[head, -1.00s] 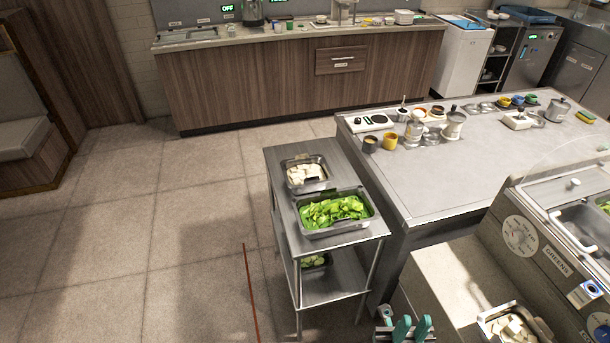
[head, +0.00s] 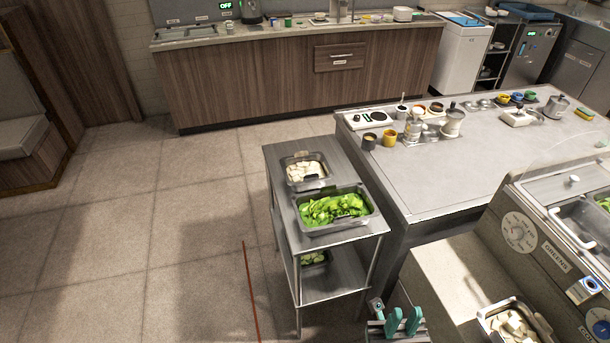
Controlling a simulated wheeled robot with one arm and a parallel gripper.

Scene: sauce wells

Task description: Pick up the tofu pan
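A steel pan with white tofu-like cubes (head: 305,170) sits at the far end of the cart's top shelf. I cannot tell for certain which one is the tofu pan. My gripper (head: 403,322) is at the bottom edge, with two teal fingers a little apart and nothing visible between them. It is to the right of the cart's near end and left of the lower-right pan, touching neither.
The steel cart (head: 348,245) also holds a pan of green leaves (head: 334,209) and a lower-shelf pan (head: 314,259). A steel table (head: 450,175) with cups and shakers stands right of it. A station labelled GREENS (head: 556,257) is at the right. The floor at left is clear.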

